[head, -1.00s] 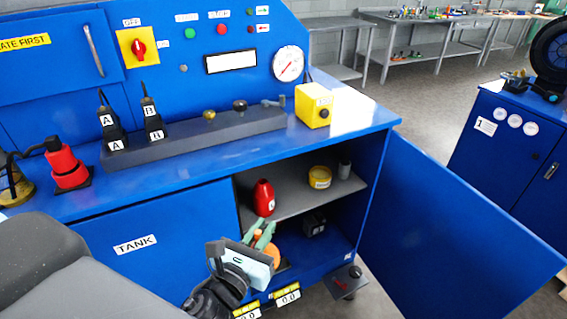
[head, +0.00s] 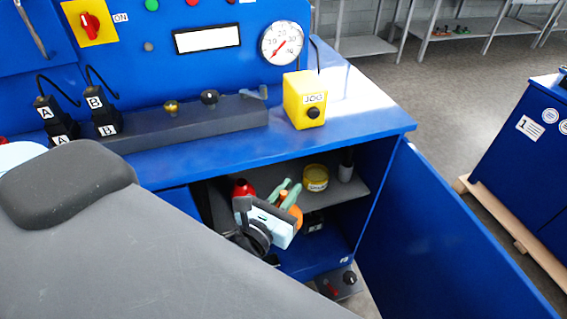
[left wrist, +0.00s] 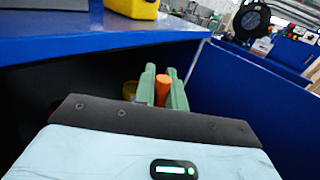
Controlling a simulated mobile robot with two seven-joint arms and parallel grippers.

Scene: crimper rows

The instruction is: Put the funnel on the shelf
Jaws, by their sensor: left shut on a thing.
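The orange funnel (head: 297,213) is held between the green fingers of my left gripper (head: 288,190), which is shut on it. In the left wrist view the orange funnel (left wrist: 162,88) shows between the two green fingers (left wrist: 162,82). The gripper body hides part of the funnel in both views. The grey shelf (head: 268,178) is inside the open blue cabinet. My left gripper is at the cabinet opening, in front of the shelf. I cannot tell from these views whether the funnel touches anything. My right gripper is not in view.
A red bottle (head: 243,187), a yellow tin (head: 316,178) and a grey cup (head: 346,168) stand on the shelf. The open blue door (head: 440,245) stands at the right. A yellow box (head: 305,98) is on the worktop.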

